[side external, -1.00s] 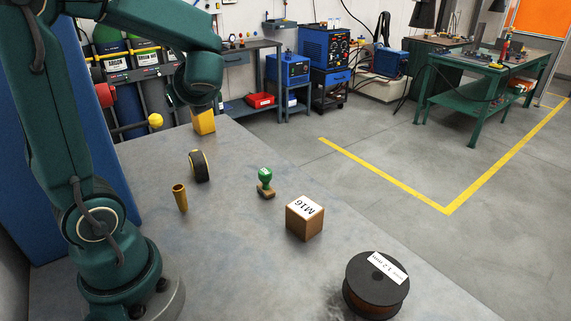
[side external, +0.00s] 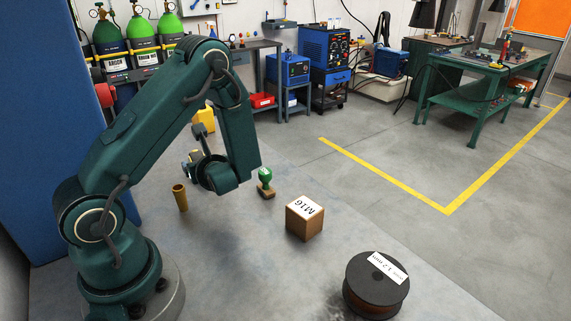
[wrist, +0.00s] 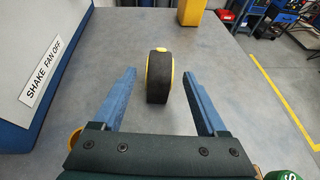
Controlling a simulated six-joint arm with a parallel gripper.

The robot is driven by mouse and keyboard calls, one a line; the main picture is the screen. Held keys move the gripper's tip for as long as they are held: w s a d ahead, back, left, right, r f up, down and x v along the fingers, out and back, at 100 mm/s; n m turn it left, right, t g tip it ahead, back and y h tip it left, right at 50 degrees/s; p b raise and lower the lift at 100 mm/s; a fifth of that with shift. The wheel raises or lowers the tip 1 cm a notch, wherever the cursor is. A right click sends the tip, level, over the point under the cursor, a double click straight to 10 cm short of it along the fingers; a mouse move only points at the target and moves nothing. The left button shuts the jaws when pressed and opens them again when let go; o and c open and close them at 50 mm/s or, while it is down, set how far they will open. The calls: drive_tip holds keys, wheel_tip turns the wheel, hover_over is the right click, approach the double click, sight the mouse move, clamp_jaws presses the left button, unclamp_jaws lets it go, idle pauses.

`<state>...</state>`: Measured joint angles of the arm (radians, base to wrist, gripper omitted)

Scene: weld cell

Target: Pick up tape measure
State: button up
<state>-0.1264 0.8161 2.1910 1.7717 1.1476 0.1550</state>
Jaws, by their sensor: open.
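The tape measure (wrist: 158,80) is black with yellow edges and stands upright on the grey table, seen in the wrist view. It appears between my two blue fingers, with a clear gap on each side. My gripper (wrist: 159,74) is open and empty, its fingers pointing toward the tape measure. How far the fingertips are from it in depth I cannot tell. In the side view my gripper (side external: 193,165) is partly hidden by my wrist and covers most of the tape measure.
A yellow block (side external: 204,120) stands behind the tape measure. A brass cylinder (side external: 180,197) stands to its left in the side view. A green-handled stamp (side external: 265,182), a wooden M16 block (side external: 305,219) and a wire spool (side external: 376,287) stand to the right.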

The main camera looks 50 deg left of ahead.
drive_tip(key=shift+a+f, duration=0.2)
drive_tip(key=shift+f, duration=0.3)
drive_tip(key=shift+x, duration=2.35)
drive_tip(key=shift+c, duration=0.3)
clamp_jaws()
